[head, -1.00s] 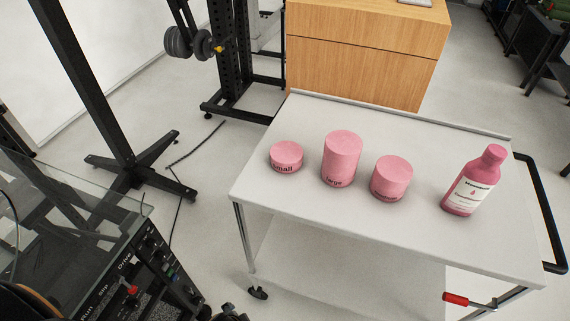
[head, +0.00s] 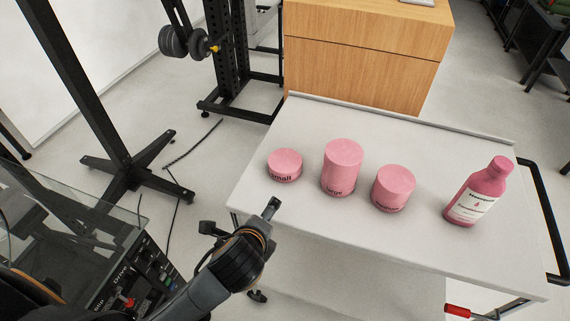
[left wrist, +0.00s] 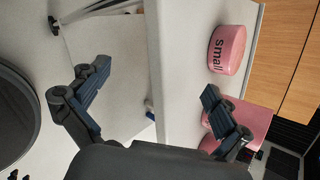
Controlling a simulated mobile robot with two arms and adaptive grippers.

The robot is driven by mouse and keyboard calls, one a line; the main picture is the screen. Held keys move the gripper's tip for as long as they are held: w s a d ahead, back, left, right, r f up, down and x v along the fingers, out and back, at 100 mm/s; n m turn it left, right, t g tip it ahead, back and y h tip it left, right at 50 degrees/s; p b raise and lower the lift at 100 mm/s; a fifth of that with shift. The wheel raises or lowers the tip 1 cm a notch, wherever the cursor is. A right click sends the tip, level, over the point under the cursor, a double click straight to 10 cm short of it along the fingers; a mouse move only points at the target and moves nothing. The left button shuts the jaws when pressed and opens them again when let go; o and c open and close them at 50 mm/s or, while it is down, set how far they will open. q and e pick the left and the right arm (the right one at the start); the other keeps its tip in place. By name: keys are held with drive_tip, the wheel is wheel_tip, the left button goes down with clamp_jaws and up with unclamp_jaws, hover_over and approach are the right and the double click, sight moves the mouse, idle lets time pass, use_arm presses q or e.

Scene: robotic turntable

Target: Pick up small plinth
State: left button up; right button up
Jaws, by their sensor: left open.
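The small plinth (head: 285,165) is a short pink cylinder marked "small", standing upright on the left part of the white cart top (head: 300,215). It also shows in the left wrist view (left wrist: 228,50), ahead of the fingers and to the right. My left gripper (head: 240,215) is at the cart's near left edge, in front of the plinth and apart from it. In the left wrist view my left gripper (left wrist: 155,100) has its fingers spread wide with nothing between them. My right gripper is not in view.
The large plinth (head: 342,167) and a medium-height pink plinth (head: 393,188) stand right of the small one. A pink bottle (head: 477,192) stands farther right. A glass-topped equipment case (head: 75,215) is at the left. The cart's front strip is bare.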

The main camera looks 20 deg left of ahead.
sight(284, 167)
use_arm(q)
drive_tip(key=w+r+m+t, duration=0.1)
drive_tip(key=r+m, duration=0.1)
drive_tip(key=m, duration=0.1)
drive_tip(key=w+d+r+m+t, duration=0.1)
drive_tip(key=w+r+m, duration=0.1)
drive_tip(key=m, duration=0.2)
drive_tip(key=w+d+r+m+t, duration=0.1)
drive_tip(key=w+r+m, duration=0.1)
drive_tip(key=m, duration=0.1)
drive_tip(key=shift+r+t, duration=0.1)
drive_tip(key=shift+t, duration=0.2)
drive_tip(key=shift+w+d+r+m, duration=0.1)
drive_tip(key=shift+w+r+m, duration=0.3)
drive_tip(key=shift+m, duration=0.7)
drive_tip(key=shift+t, duration=0.3)
drive_tip(key=x, duration=0.8)
drive_tip(key=shift+w+f, duration=0.1)
drive_tip(key=shift+f+x, duration=0.1)
drive_tip(key=shift+x, duration=1.2)
drive_tip(key=shift+f+x, duration=0.15)
drive_tip(key=shift+x, duration=1.15)
drive_tip(key=c, duration=1.1)
drive_tip(key=shift+r, duration=0.1)
